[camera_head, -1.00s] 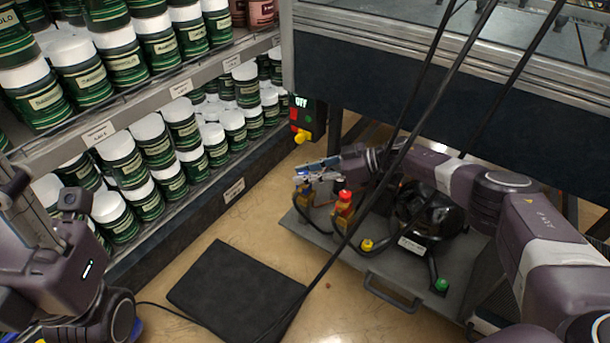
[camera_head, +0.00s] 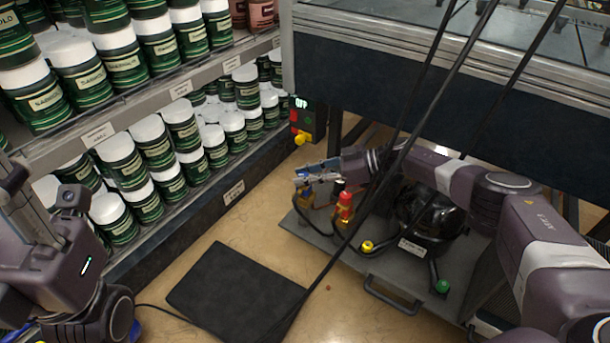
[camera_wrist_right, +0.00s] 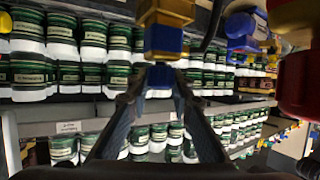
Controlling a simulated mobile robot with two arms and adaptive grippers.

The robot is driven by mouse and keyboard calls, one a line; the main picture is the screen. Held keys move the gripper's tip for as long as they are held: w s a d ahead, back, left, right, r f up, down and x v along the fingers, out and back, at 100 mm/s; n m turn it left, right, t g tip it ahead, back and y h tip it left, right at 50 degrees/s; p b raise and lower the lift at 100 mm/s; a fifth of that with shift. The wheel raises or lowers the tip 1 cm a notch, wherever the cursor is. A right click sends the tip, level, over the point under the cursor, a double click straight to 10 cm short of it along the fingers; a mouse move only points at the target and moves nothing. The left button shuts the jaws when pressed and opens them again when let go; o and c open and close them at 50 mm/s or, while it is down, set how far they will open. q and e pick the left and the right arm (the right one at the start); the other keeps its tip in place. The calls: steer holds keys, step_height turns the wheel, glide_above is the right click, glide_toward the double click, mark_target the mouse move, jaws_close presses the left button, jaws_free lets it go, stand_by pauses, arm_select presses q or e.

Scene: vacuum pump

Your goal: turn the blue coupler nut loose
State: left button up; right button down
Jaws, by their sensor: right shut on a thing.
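The blue coupler nut (camera_wrist_right: 163,42) shows in the right wrist view under a brass-yellow fitting, at the upper middle. The two fingers of my right gripper (camera_wrist_right: 161,78) come up from below and close on its lower part. In the head view my right gripper (camera_head: 306,174) reaches left over the pump's fittings, and its fingers hide most of the nut there. My left gripper (camera_head: 14,178) is only partly seen at the left edge, away from the pump, and its jaws are not clear.
A black pump (camera_head: 428,218) stands on a grey plate (camera_head: 385,262) with a handle. A red-topped fitting (camera_head: 344,205) stands close to my right gripper. Shelves of green jars (camera_head: 122,160) fill the left. Black cables cross in front. A dark mat (camera_head: 235,293) lies on the floor.

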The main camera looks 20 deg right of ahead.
steer(key=shift+f, duration=0.1)
steer(key=c, duration=1.7)
jaws_free()
steer(key=v, duration=1.2)
